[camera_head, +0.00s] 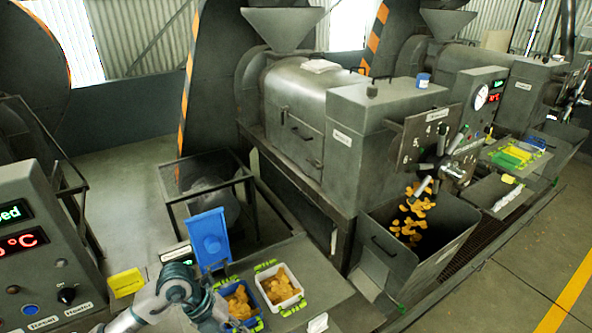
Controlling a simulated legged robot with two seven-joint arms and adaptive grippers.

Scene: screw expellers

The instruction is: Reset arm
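My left arm comes in at the bottom left, bends at a grey and teal joint, and runs down out of the bottom edge beside the blue container (238,301). The gripper at its end is not visible. My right arm and gripper are not in view. The blue container and a white container (280,286) both hold orange-brown pieces and sit on the grey bench (322,284). A blue lid or panel (209,238) stands upright behind the blue container.
A control panel (38,250) with red and green displays stands at left. A yellow block (126,283) is near it. The expeller (372,130) stands behind the bench, with orange pieces (411,213) at its metal bin (430,262). Open floor (500,285) lies at right.

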